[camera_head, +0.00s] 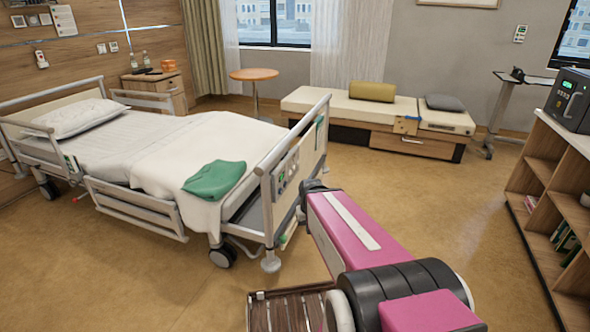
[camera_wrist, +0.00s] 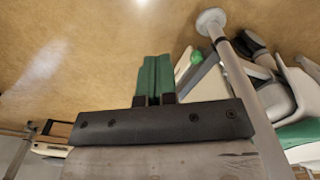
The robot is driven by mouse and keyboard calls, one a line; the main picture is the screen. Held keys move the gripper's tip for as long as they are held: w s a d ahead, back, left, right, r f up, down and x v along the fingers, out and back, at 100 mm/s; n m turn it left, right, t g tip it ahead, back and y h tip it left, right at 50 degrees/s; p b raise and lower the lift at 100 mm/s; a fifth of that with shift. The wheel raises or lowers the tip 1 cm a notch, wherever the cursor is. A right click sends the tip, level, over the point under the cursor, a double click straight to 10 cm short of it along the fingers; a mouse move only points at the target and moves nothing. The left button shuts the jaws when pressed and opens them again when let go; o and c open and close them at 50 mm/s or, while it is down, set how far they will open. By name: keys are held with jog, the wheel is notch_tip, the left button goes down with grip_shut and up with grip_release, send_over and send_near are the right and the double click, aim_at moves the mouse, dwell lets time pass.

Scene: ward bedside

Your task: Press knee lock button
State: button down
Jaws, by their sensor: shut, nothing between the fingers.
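The hospital bed (camera_head: 165,150) stands at the left, with its footboard (camera_head: 308,140) towards me. A pale control panel (camera_head: 286,172) with small coloured buttons is on the footboard's outer face. Its labels are too small to read, so I cannot tell which is the knee lock button. My arm reaches to the footboard's near right end, and its fingers are hidden in the head view. In the wrist view my gripper (camera_wrist: 155,62) shows green fingers together, empty, over floor. A bed post (camera_wrist: 240,85) is at their right, apart from them. The panel's buttons do not show there.
A green folded cloth (camera_head: 215,180) lies on the bed. A bench (camera_head: 375,108) with cushions stands by the back wall. A wooden shelf (camera_head: 545,185) is at the right. A round table (camera_head: 254,75) stands behind the bed.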

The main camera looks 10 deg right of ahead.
aim_at(294, 167)
jog(key=shift+w, duration=0.1)
jog(key=w+d+r+m+t+y, duration=0.25)
jog(key=w+m+t+y, duration=0.2)
jog(key=w, duration=1.05)
jog(key=w+d+r+m+t, duration=0.4)
jog(key=w+d+m+t, duration=0.2)
jog(key=w, duration=0.5)
jog(key=d+m, duration=0.1)
jog(key=d, duration=0.1)
jog(key=shift+d+r, duration=0.4)
jog(key=shift+a+y, duration=0.1)
jog(key=shift+y, duration=0.15)
jog(key=w+a, duration=0.4)
jog(key=a, duration=0.3)
jog(key=shift+w+a, duration=0.15)
jog(key=shift+a, duration=0.1)
jog(key=shift+w+a, duration=0.1)
dwell(0.3)
jog(key=shift+w+a, duration=0.1)
jog(key=shift+a, duration=0.15)
